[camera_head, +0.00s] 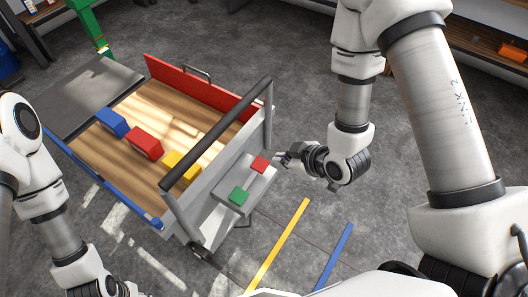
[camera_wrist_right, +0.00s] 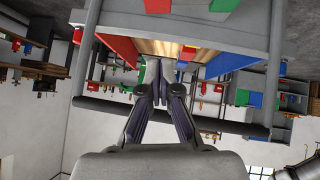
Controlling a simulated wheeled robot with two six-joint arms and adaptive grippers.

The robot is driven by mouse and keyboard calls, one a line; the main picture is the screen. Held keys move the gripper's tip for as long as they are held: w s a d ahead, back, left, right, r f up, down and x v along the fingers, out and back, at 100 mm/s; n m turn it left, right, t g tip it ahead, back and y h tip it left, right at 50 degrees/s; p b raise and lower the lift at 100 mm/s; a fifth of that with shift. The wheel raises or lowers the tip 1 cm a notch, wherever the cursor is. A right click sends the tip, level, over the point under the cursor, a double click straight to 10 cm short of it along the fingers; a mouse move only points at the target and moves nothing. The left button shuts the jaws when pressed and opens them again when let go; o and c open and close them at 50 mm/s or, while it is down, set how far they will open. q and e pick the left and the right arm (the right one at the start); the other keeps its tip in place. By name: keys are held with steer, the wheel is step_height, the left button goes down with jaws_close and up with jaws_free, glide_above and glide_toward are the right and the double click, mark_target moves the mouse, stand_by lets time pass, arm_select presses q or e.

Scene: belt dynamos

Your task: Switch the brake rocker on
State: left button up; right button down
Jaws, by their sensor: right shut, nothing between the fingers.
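The grey panel (camera_head: 224,200) at the handle end of the cart carries a red pad (camera_head: 260,164) and a green pad (camera_head: 239,195), apparently the two ends of the brake rocker. Which end is pressed in cannot be told. My right gripper (camera_head: 284,159) is shut and empty, just right of the red pad. In the right wrist view its closed fingertips (camera_wrist_right: 167,68) are at the centre, with a red pad (camera_wrist_right: 158,5) and a green pad (camera_wrist_right: 222,5) at the top edge. My left arm shows at the left; its gripper is out of frame.
The cart's dark handle bar (camera_head: 218,130) stands above the panel. Blue, red and yellow blocks (camera_head: 146,143) lie on the wooden deck between red and blue sides. Yellow (camera_head: 278,246) and blue (camera_head: 333,257) strips mark the floor.

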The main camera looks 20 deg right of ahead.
steer(key=b, duration=0.7)
glide_above(257, 163)
steer(key=s, duration=0.3)
steer(key=f, duration=0.6)
steer(key=shift+d+f, duration=0.35)
steer(key=shift+f, duration=0.05)
steer(key=f, duration=0.3)
steer(key=shift+w+d+f+p, duration=0.3)
steer(key=shift+f, duration=0.25)
